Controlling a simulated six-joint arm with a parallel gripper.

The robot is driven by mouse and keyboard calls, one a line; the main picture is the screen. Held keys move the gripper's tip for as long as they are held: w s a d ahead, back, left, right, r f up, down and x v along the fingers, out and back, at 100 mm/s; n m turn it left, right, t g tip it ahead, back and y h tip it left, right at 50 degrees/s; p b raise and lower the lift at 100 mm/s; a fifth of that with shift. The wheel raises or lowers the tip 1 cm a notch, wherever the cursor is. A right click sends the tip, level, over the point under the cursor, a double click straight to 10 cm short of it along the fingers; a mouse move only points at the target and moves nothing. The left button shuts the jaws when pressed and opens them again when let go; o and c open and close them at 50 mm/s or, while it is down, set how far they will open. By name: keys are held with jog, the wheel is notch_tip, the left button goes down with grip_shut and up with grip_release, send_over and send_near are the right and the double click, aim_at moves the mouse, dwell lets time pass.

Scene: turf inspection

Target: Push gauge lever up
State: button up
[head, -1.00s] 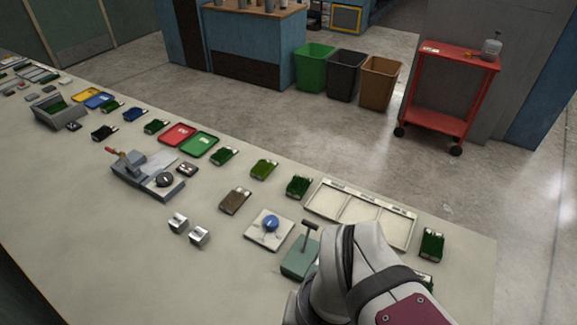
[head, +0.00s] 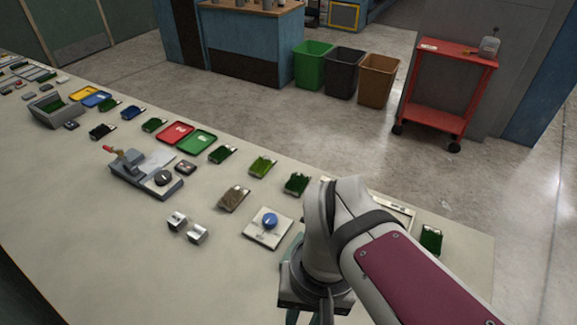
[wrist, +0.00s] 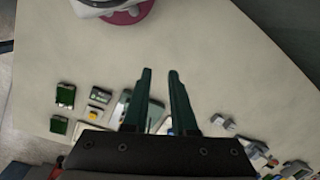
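Two levers are candidates, and I cannot tell which one is the gauge's. A teal-green base (head: 289,252) carried a T-shaped lever in the earlier head view; my arm now covers most of it and its lever. In the wrist view this base (wrist: 156,112) shows partly behind my fingers. A grey device (head: 150,178) with a red-handled lever (head: 112,151) and a black dial stands farther left, clear of my arm. My gripper (wrist: 160,71) is open and empty, pointing over the bench. Its contact with the teal base cannot be made out.
A white plate with a blue knob (head: 268,222) lies just left of my arm. Two small metal blocks (head: 187,229), several turf samples, and red (head: 175,134) and green (head: 197,142) trays are on the bench (head: 120,250). The front left of the bench is clear.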

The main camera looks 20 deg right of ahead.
jog(key=shift+o, duration=1.3)
jog(key=w+d+r+n+g+h, duration=0.1)
jog(key=w+n, duration=0.4)
jog(key=w, duration=0.8)
jog(key=shift+d+r+n+h, duration=0.3)
jog(key=shift+d+r+h, duration=0.25)
jog(key=shift+d, duration=0.55)
jog(key=w+d+f+n+h, duration=0.1)
jog(key=w+f+n, duration=0.15)
jog(key=w, duration=0.25)
jog(key=w+d+f+n+g+h, duration=0.1)
jog(key=w+d+f+n, duration=0.15)
jog(key=w, duration=0.25)
jog(key=w+f+n+h, duration=0.1)
jog(key=w+f+n, duration=0.15)
jog(key=w, duration=0.25)
jog(key=x, duration=1.4)
jog(key=shift+d+f, duration=0.15)
jog(key=shift+d, duration=0.1)
grip_shut()
